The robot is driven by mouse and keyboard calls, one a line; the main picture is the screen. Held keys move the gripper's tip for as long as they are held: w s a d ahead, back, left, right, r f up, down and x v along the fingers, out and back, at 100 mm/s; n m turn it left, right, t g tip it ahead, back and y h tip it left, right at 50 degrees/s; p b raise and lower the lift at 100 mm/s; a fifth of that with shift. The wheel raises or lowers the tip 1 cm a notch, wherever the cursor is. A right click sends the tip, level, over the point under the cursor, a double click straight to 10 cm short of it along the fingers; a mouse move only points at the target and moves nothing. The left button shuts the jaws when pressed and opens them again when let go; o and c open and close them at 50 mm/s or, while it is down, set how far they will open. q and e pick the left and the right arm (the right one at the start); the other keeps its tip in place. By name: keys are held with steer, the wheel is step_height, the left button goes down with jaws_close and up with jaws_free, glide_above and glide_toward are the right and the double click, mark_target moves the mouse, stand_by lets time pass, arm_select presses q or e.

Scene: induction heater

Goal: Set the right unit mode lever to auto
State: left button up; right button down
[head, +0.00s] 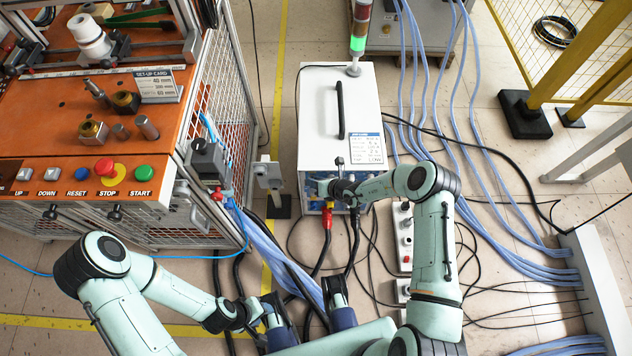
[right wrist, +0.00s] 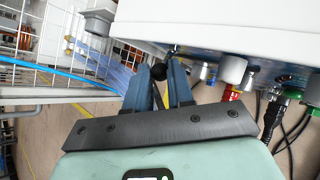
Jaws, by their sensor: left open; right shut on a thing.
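The white unit (head: 315,110) stands on the floor with its front panel (head: 313,200) facing me. In the right wrist view its underside and front edge (right wrist: 230,22) fill the upper right. A small lever with a black round knob (right wrist: 159,71) sits by this edge, between the fingers of my right gripper (right wrist: 160,80). The gripper is shut on the lever knob. In the head view my right gripper (head: 326,188) is at the unit's front, and the wrist partly hides the panel. The lever's mode marking cannot be read. My left gripper (head: 304,300) is open and empty, low in front.
Red (head: 327,222) and black cable plugs hang from the unit's front. An orange control bench (head: 60,170) with push buttons stands left, a grey post (head: 268,178) between. A power strip (head: 404,240) and blue hoses (head: 510,240) lie right. A signal tower (head: 359,35) glows green behind.

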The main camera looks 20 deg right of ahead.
steer(key=shift+s+f, duration=0.1)
steer(key=c, duration=1)
jaws_free()
steer(key=p+v, duration=0.3)
steer(key=v, duration=1)
steer(key=shift+s+d, duration=0.1)
